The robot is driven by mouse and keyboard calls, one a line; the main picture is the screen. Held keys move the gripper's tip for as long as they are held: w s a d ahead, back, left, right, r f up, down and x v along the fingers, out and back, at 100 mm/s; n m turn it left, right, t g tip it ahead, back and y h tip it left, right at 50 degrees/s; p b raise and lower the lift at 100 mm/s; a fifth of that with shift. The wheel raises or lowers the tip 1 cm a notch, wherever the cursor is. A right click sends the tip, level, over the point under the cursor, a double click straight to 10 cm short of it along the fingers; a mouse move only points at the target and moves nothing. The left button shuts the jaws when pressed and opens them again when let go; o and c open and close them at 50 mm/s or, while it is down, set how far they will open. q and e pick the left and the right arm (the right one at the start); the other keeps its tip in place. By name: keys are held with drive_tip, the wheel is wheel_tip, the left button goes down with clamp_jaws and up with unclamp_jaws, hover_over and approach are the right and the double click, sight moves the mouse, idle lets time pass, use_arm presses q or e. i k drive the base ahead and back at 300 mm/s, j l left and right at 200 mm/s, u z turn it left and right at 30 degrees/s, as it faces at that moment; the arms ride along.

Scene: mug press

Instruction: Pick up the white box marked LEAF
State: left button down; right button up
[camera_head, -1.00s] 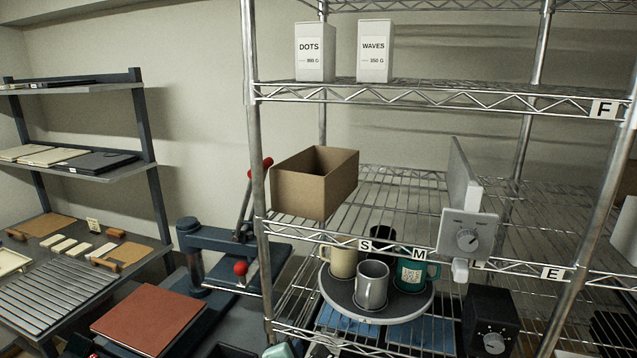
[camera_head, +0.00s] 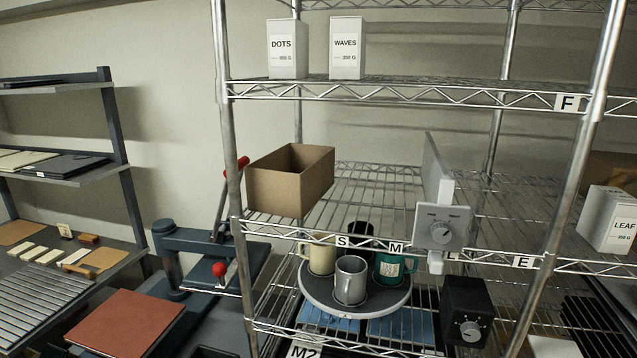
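The white box marked LEAF (camera_head: 608,220) is at the right edge of the head view, cut off by the picture's edge. It is to the right of the wire rack's right front post, at about the height of the middle shelf. Two similar white boxes, DOTS (camera_head: 287,49) and WAVES (camera_head: 347,48), stand on the upper shelf. Neither of my grippers is in view.
Several mugs stand on a round tray (camera_head: 357,306) below. A press with red knobs (camera_head: 219,269) is left of the rack.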

sight(608, 220)
drive_tip(key=z, duration=1.7)
drive_tip(key=l+u, duration=0.2)
drive_tip(key=u, duration=0.2)
